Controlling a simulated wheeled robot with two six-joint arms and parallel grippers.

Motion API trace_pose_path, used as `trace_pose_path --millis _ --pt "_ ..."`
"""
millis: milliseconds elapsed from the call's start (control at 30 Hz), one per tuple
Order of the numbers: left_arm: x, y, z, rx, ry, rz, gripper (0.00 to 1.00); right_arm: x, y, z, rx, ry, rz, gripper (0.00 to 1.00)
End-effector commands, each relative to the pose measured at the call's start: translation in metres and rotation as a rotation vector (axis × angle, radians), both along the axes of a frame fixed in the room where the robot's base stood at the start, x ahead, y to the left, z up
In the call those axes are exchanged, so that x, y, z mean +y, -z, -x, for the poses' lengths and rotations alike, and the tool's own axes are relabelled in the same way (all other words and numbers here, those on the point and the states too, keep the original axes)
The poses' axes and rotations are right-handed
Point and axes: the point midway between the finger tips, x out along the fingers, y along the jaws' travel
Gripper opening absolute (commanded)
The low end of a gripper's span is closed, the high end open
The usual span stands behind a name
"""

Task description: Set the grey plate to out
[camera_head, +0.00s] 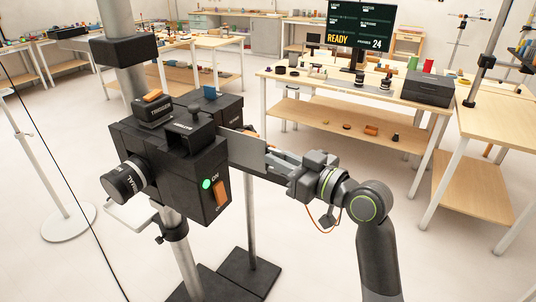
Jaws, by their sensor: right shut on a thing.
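The grey plate (246,150) is a flat upright slab at the right side of a black box-like device (172,160). It sticks out to the right of the device, and its inner end is hidden. My right gripper (272,157) comes in from the right and is shut on the plate's outer end. The fingertips are partly hidden by the plate. My left gripper is not in view.
The device stands on a metal post and carries a TRIGGER block (153,110), a round dial (122,183), a green light (206,184) and an orange switch (220,196). Behind is a wooden table (340,88) with a screen (360,35) reading READY.

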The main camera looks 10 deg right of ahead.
Motion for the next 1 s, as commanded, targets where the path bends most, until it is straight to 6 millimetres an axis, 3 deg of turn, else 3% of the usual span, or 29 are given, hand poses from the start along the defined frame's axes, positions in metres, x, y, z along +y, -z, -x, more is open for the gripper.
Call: trace_pose_path --millis 200,233,300,1000 --pt "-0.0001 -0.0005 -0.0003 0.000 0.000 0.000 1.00 -0.0013 -0.0033 -0.0016 -0.013 0.009 0.003 0.00" --pt "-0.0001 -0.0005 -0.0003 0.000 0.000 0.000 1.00 -0.0012 -0.0034 -0.0017 -0.013 0.009 0.003 0.16" --pt "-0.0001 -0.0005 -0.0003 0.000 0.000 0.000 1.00 -0.0010 -0.0034 -0.0015 -0.012 0.008 0.003 0.25" --pt "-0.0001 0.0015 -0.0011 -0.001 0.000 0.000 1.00 -0.0039 0.0000 0.0027 -0.004 0.003 0.001 0.26"
